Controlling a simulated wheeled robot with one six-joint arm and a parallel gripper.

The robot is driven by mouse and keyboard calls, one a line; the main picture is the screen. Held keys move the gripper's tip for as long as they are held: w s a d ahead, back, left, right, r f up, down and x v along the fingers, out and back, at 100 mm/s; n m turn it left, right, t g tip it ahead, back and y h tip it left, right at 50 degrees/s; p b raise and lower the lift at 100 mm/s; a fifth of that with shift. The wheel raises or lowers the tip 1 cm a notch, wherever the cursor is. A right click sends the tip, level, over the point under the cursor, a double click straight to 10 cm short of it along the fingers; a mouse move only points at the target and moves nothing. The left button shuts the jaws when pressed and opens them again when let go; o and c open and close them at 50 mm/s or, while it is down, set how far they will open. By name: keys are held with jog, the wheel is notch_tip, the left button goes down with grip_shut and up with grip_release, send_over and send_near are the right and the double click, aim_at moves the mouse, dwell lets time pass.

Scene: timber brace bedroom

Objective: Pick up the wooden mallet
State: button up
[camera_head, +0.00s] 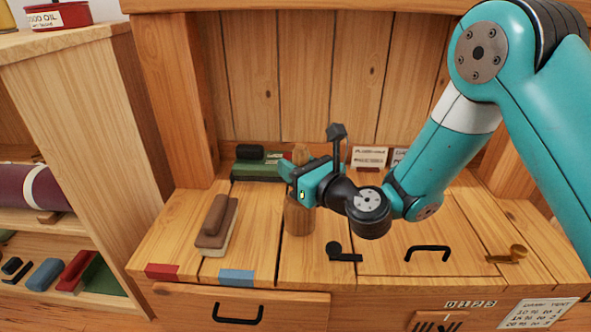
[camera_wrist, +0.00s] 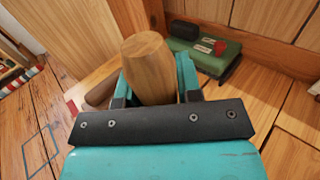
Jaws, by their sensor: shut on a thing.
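The wooden mallet (camera_head: 299,217) is upright on or just above the workbench, its thick round part low and a narrower wooden end showing above my gripper. My gripper (camera_head: 296,176) is around its upper part, shut on it. In the wrist view the mallet (camera_wrist: 150,62) fills the space between the two teal fingers of my gripper (camera_wrist: 152,82). The fingers hide part of the mallet, and I cannot tell whether its base touches the bench.
A brush-like wooden block (camera_head: 215,226) lies left of the mallet. A green box (camera_head: 258,166) with a black item sits behind. A black knob-ended piece (camera_head: 343,252) and a black handle (camera_head: 428,252) are at right. Red (camera_head: 162,271) and blue (camera_head: 236,276) strips mark the front edge.

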notch_tip(320, 180, up, 18)
jog(key=p, duration=1.4)
jog(key=shift+r, duration=0.15)
